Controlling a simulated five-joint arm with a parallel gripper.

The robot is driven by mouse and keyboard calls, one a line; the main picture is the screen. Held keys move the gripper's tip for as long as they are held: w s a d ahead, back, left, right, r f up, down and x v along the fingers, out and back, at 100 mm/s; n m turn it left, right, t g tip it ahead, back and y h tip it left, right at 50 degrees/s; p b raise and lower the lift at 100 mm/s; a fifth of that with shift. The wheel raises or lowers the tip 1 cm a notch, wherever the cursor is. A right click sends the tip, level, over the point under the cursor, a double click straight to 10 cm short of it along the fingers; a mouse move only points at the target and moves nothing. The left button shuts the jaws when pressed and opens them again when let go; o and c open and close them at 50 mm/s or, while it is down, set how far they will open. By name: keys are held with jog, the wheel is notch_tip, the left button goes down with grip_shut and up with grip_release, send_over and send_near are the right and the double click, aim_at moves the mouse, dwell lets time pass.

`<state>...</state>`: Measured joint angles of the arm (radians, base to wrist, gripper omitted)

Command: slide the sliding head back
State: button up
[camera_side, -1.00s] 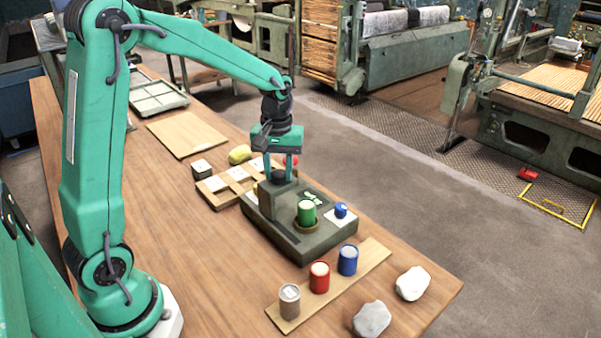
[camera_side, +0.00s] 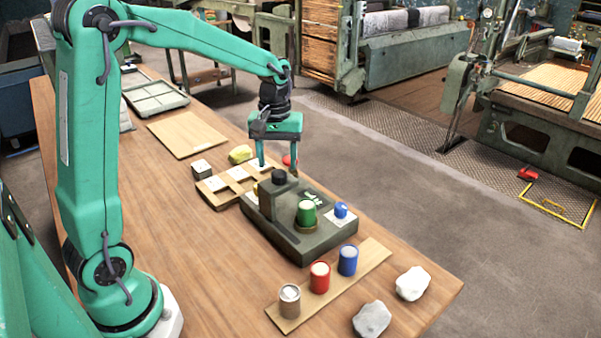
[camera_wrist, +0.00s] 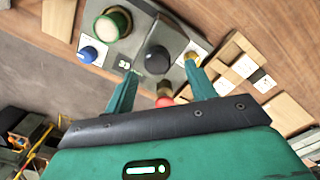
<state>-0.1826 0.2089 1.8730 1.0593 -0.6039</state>
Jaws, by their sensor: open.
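The sliding head (camera_side: 270,193) is a dark grey block with a black knob on top, on the far left part of a grey-green machine base (camera_side: 316,243). Its round black knob also shows in the wrist view (camera_wrist: 157,60). My gripper (camera_side: 278,164) is open and empty above the head, its teal fingers apart. In the wrist view my gripper's fingers (camera_wrist: 161,67) lie to either side of the black knob in the picture. The fingertips appear higher than the knob and clear of it.
A green canister (camera_side: 306,213) and a blue knob (camera_side: 341,210) are on the base. A red knob (camera_wrist: 165,101) is near the fingers. A wooden slotted frame (camera_side: 220,185) lies left. Canisters stand on a board (camera_side: 335,284) in front, beside two pale stones.

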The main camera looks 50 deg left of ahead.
jog(key=shift+r, duration=2.4)
jog(key=shift+s, duration=0.1)
jog(key=shift+s+d+r+m, duration=0.3)
jog(key=shift+s+r, duration=0.15)
jog(key=s+d+r+m+t, duration=0.1)
jog(key=s+d+m+t, duration=0.1)
jog(key=s, duration=0.6)
jog(key=s+d+m+t, duration=0.3)
jog(key=s+m, duration=0.3)
jog(key=s, duration=0.2)
jog(key=shift+s+d+r+t, duration=0.3)
jog(key=shift+s+d+r, duration=0.1)
jog(key=shift+d, duration=0.5)
